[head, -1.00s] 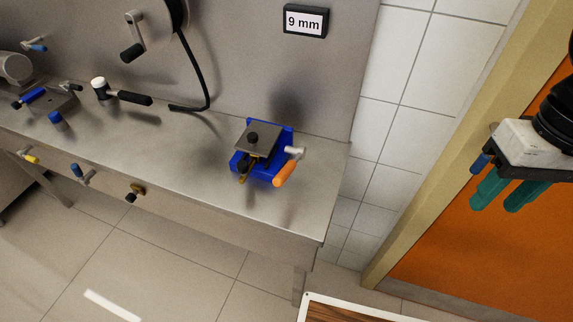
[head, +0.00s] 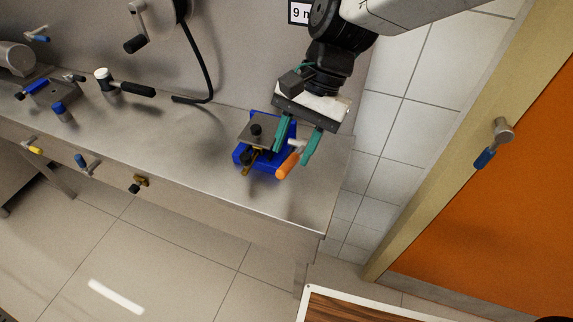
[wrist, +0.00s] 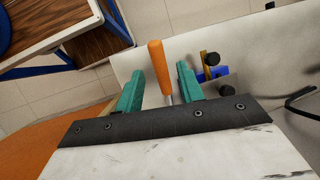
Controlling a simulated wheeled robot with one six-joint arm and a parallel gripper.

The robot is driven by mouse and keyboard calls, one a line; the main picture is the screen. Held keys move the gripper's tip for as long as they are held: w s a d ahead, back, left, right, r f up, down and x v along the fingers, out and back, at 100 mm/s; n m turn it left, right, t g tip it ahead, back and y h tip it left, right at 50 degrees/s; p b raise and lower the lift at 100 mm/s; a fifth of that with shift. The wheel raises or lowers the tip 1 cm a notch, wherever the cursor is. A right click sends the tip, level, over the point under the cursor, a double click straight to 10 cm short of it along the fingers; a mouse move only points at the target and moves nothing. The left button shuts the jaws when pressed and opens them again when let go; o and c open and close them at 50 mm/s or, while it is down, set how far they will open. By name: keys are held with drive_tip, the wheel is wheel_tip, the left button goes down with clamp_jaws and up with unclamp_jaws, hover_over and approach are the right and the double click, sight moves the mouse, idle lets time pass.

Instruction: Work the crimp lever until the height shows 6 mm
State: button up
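The crimp lever has an orange handle (head: 288,165) on a metal arm at the right side of the blue device (head: 262,171) on the steel bench. The display (head: 298,12) on the back wall is partly covered by my arm; only "9 m" shows. My gripper (head: 294,160) is open, with one green finger on each side of the lever in the head view. In the wrist view the orange handle (wrist: 159,66) stands between the two fingers (wrist: 158,84), apart from both. Whether the fingers are level with the handle is hard to tell.
Left on the bench are a blue-handled clamp (head: 50,90) and a black-handled lever (head: 135,89). A crank wheel (head: 160,15) with a black cable hangs on the wall. Several small valves line the bench front. A white-edged wooden table (head: 350,306) stands below.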

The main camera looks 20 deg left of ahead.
sight(288, 164)
drive_tip(key=x, duration=0.5)
drive_tip(key=shift+f, duration=0.15)
